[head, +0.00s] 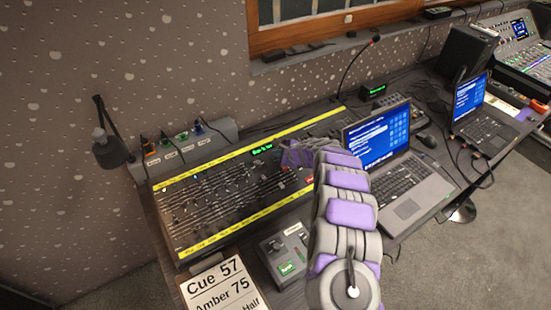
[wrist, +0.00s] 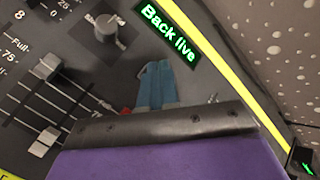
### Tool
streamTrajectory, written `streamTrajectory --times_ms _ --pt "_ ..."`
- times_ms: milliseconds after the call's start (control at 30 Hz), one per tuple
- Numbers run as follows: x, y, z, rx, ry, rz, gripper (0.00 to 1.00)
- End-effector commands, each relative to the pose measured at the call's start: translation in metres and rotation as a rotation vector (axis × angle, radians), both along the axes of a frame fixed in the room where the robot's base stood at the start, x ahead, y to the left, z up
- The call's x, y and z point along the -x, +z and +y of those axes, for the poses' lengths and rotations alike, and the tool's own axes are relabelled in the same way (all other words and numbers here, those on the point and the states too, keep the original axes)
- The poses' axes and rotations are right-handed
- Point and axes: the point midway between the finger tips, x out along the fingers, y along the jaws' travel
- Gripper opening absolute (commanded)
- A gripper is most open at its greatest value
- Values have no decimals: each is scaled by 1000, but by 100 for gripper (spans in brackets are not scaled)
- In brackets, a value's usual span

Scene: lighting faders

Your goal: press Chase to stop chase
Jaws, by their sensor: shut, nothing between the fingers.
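The lighting desk (head: 225,190) is a dark fader console with yellow strips along its edges. My gripper (head: 287,155) is over its right part, close to the green display (head: 262,149). In the wrist view my gripper (wrist: 157,70) shows as two blue fingers, shut together and empty, over the dark panel. The display (wrist: 168,33) there reads "Back live". I cannot read a Chase label in either view. A bit of red (wrist: 125,112) shows beside the fingers. Whether the fingertips touch the panel cannot be told; the black wrist edge hides the panel below.
A grey knob (wrist: 106,27) and fader caps (wrist: 48,140) lie left of the fingers in the wrist view. In the head view a laptop (head: 405,195) stands right of my arm. A small box with a green-lit button (head: 287,268) and a cue card (head: 222,288) are in front.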

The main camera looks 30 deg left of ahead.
Motion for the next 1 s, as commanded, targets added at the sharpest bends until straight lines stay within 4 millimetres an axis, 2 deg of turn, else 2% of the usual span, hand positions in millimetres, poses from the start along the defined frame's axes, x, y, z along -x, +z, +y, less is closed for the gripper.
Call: streamTrajectory --times_ms 467,1000 --pt "0 9 0 -1 1 -1 0" --pt "2 58 -3 -2 1 -2 0"
